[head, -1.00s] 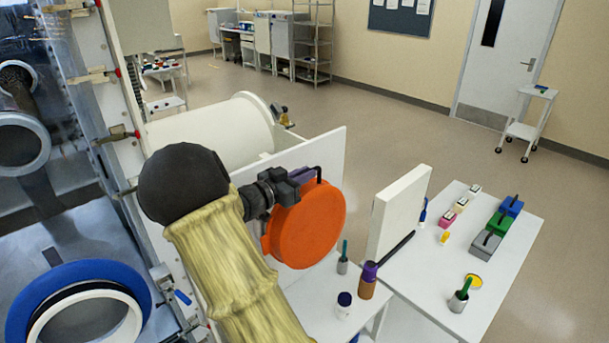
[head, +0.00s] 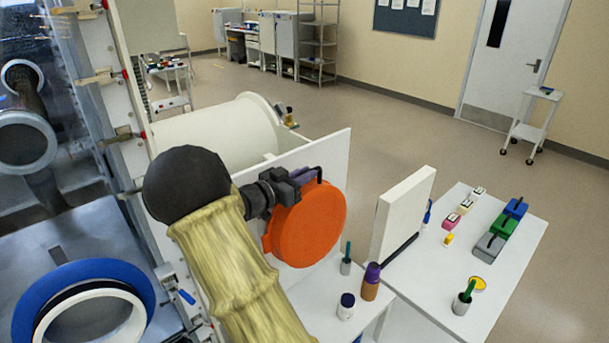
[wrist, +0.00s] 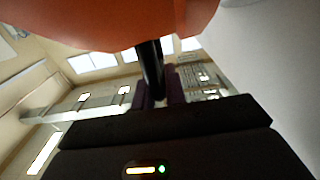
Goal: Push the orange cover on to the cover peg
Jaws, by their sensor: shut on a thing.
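The orange cover (head: 308,228) is a thick round disc held upright on edge. It has a black handle (head: 321,172) at its top. My gripper (head: 303,177) is shut on this handle, and the cover hangs from it in front of a white upright panel (head: 338,165). In the wrist view the black handle (wrist: 151,70) sits between the purple fingers, with the orange cover (wrist: 110,22) above. I cannot make out the cover peg; the cover and my arm hide part of the panel. I cannot tell whether the cover touches the panel.
A blue-ringed glovebox port (head: 138,275) is at lower left. A table (head: 515,245) with coloured blocks is further right.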

